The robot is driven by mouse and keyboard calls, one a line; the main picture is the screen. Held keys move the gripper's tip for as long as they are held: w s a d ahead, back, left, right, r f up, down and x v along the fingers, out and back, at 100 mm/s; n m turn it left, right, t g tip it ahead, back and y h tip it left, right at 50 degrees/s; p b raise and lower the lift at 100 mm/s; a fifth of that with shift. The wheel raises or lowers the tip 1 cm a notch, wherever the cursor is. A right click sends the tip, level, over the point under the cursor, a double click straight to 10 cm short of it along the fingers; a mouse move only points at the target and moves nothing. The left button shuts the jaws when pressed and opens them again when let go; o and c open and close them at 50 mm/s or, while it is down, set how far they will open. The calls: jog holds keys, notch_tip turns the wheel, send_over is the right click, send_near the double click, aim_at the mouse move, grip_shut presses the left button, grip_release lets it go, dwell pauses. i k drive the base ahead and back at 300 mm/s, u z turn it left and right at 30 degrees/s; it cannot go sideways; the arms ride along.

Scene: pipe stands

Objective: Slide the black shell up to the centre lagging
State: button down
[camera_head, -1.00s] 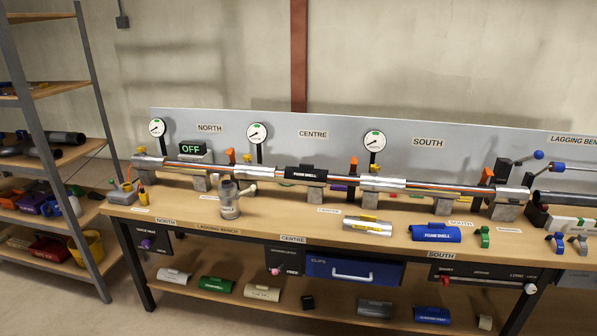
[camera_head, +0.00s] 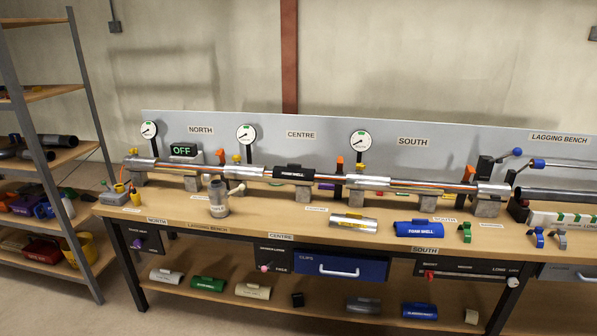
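The black shell (camera_head: 294,173), lettered in white, sits on the copper pipe (camera_head: 323,178) in the centre section, below the CENTRE sign. Silver lagging sleeves cover parts of the pipe. One silver sleeve (camera_head: 367,182) lies right of the black shell, with a short stretch of bare copper between them. Another silver sleeve (camera_head: 244,168) lies left of the shell; whether the two touch is too small to tell. My gripper is not in view.
A silver shell (camera_head: 354,223) and a blue foam shell (camera_head: 419,229) lie on the bench front. A grey canister (camera_head: 218,198) stands at centre left. Gauges and orange-topped posts rise behind the pipe. A shelf rack (camera_head: 40,150) stands at the left.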

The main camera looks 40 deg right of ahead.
aim_at(295, 172)
jog(key=z, duration=0.05)
jog(key=i, duration=1)
jog(key=u, duration=0.05)
